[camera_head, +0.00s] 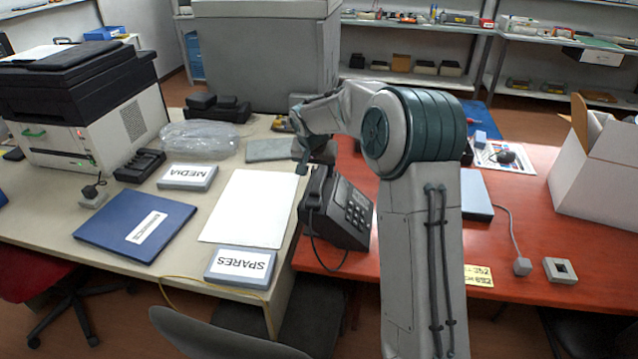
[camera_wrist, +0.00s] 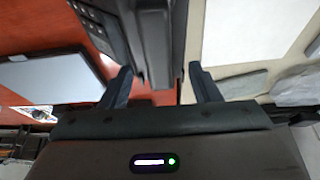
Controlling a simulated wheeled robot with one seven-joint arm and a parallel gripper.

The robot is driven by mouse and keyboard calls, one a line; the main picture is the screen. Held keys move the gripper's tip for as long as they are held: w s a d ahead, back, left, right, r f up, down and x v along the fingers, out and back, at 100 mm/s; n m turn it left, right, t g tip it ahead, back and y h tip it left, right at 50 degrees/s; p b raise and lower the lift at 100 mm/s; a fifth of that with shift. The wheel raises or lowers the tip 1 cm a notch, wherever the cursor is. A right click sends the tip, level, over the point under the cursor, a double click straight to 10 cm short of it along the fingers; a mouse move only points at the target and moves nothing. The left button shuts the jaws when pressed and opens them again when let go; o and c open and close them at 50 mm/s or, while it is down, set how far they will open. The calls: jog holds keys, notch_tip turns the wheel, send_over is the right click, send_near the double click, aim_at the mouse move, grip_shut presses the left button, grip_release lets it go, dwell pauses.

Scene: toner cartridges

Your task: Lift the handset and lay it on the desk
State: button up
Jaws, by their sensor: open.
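The dark telephone (camera_head: 352,212) with a keypad stands on the red desk, close to the edge of the pale table. Its handset (camera_head: 314,198) lies along the telephone's left side, seemingly on its cradle, with a dark cord hanging below. My gripper (camera_head: 302,168) is at the upper end of the handset in the head view, partly hidden by my own arm. In the wrist view, my gripper (camera_wrist: 160,72) is open, with one finger on each side of the handset (camera_wrist: 156,40). A gap shows beside each finger. Part of the keypad (camera_wrist: 98,28) shows at upper left.
The red desk (camera_head: 420,262) has bare surface in front of the telephone. A grey-blue flat box (camera_head: 475,196) and a white carton (camera_head: 600,165) are on its right. The pale table (camera_head: 195,262) holds a white sheet (camera_head: 250,208) and a SPARES sign (camera_head: 240,266).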

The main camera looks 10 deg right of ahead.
aim_at(319, 178)
jog(key=p+x, duration=0.1)
jog(key=x, duration=0.4)
jog(key=shift+f, duration=0.15)
jog(key=shift+f+b, duration=0.3)
jog(key=shift+b, duration=0.2)
dwell(0.4)
jog(key=c, duration=1.1)
jog(key=shift+c, duration=0.3)
jog(key=shift+r, duration=0.15)
